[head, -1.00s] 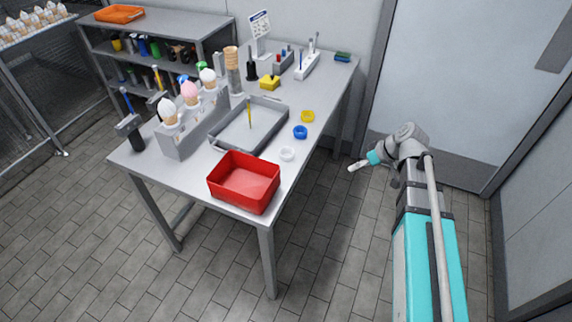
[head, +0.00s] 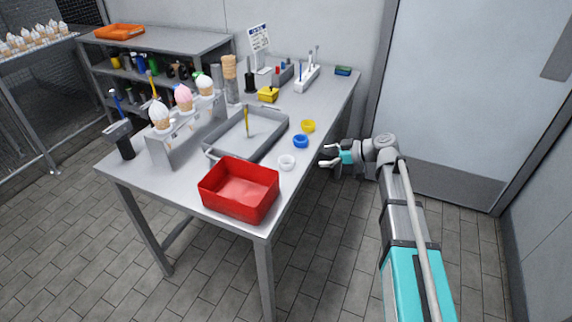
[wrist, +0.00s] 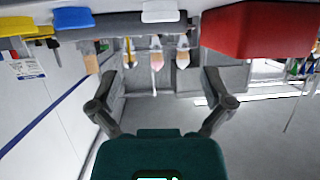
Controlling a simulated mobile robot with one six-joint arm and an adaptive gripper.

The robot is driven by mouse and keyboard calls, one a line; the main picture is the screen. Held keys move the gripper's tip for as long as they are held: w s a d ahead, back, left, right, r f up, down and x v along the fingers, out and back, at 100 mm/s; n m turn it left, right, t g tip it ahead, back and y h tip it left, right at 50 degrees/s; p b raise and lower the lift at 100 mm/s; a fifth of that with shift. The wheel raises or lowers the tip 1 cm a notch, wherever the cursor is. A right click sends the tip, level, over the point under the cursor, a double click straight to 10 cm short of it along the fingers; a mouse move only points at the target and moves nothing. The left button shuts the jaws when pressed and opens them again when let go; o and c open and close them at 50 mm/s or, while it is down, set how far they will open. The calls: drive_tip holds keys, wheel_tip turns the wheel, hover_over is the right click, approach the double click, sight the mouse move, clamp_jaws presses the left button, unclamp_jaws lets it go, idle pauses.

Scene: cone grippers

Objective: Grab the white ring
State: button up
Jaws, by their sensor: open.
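The white ring (head: 287,162) lies on the metal table (head: 180,193) near its right edge, behind the red bin. The blue ring (head: 300,141) and the yellow ring (head: 308,126) lie in a row farther back. My gripper (head: 324,155) is open and empty, off the table's right edge, to the right of the white ring and apart from it. In the wrist view, which looks upside down, the white ring (wrist: 164,11) is at the top middle, ahead of the open fingers (wrist: 166,90). The blue ring (wrist: 73,18) is to its left.
The red bin (head: 239,188) stands close in front of the white ring. A grey tray (head: 270,133) lies to the ring's left, with a cone rack (head: 180,143) beyond it. The floor right of the table is clear around my arm.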

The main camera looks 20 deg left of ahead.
drive_tip(key=b, duration=0.3)
approach(286, 161)
drive_tip(key=shift+s+a+r, duration=0.1)
drive_tip(key=shift+s+a, duration=0.4)
drive_tip(key=shift+a, duration=0.4)
drive_tip(key=shift+s+a+r, duration=0.1)
drive_tip(key=shift+s+a, duration=0.4)
drive_tip(key=shift+a, duration=0.45)
drive_tip(key=b+x, duration=0.2)
drive_tip(key=x, duration=0.2)
drive_tip(key=shift+a+f, duration=0.1)
drive_tip(key=shift+f, duration=0.15)
drive_tip(key=shift+a+f, duration=0.1)
drive_tip(key=shift+a, duration=0.35)
drive_tip(key=shift+s, duration=0.1)
drive_tip(key=c, duration=0.6)
